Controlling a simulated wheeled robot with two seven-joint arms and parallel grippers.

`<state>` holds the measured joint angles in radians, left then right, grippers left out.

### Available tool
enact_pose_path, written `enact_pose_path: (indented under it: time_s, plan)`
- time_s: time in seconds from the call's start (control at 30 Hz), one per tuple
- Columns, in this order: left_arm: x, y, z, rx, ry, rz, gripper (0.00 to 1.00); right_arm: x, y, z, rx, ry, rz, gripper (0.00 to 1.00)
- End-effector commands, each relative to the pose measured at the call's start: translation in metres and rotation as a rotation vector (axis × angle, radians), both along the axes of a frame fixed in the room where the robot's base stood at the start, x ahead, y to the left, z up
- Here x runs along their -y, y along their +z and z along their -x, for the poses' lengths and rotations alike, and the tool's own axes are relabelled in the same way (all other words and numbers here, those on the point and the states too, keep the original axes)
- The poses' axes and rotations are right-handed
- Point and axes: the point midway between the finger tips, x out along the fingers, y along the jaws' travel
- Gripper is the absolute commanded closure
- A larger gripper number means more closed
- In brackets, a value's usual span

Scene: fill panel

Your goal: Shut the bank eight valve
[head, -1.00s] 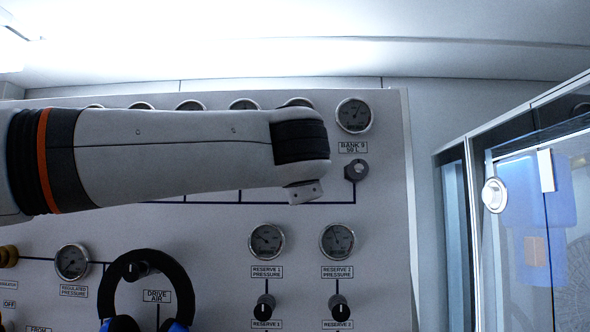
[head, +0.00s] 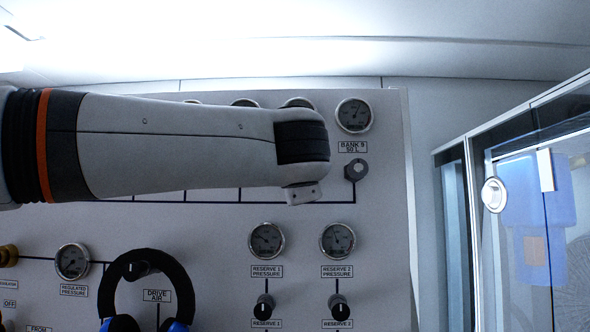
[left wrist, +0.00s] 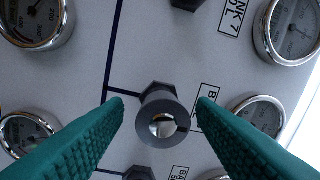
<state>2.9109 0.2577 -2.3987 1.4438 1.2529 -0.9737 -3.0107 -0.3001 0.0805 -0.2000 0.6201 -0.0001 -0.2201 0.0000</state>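In the left wrist view my left gripper (left wrist: 160,101) is open, its two green ridged fingers on either side of a dark round valve knob (left wrist: 162,122) with a shiny centre. A gap shows between each finger and the knob. The knob's bank label (left wrist: 208,103) is partly covered by the right finger, so its number cannot be read; it sits beside the bank 7 label (left wrist: 233,15). In the head view my left arm covers this valve and the gripper's fingers. My right gripper is in neither view.
The bank 9 valve (head: 356,169) is just right of my arm's end, under its gauge (head: 354,115). Below are the reserve 1 (head: 264,306) and reserve 2 (head: 339,306) valves. Neighbouring knobs (left wrist: 140,173) sit near the fingers. A glass-fronted cabinet (head: 530,210) stands right.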

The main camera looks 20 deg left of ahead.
Motion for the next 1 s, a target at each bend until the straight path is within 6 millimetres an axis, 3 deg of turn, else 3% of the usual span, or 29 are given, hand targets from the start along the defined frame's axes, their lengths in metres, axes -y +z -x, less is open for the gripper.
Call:
enact_pose_path:
  time_s: [0.27,0.7,1.0]
  plan:
    - [0.002,0.001,0.008,0.004,-0.001,0.002,0.48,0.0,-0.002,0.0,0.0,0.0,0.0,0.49]
    - [0.028,-0.003,0.089,0.002,-0.003,0.001,0.48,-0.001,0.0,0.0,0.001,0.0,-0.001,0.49]
    - [0.036,-0.005,0.114,0.003,-0.001,0.002,0.48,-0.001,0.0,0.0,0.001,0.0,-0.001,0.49]
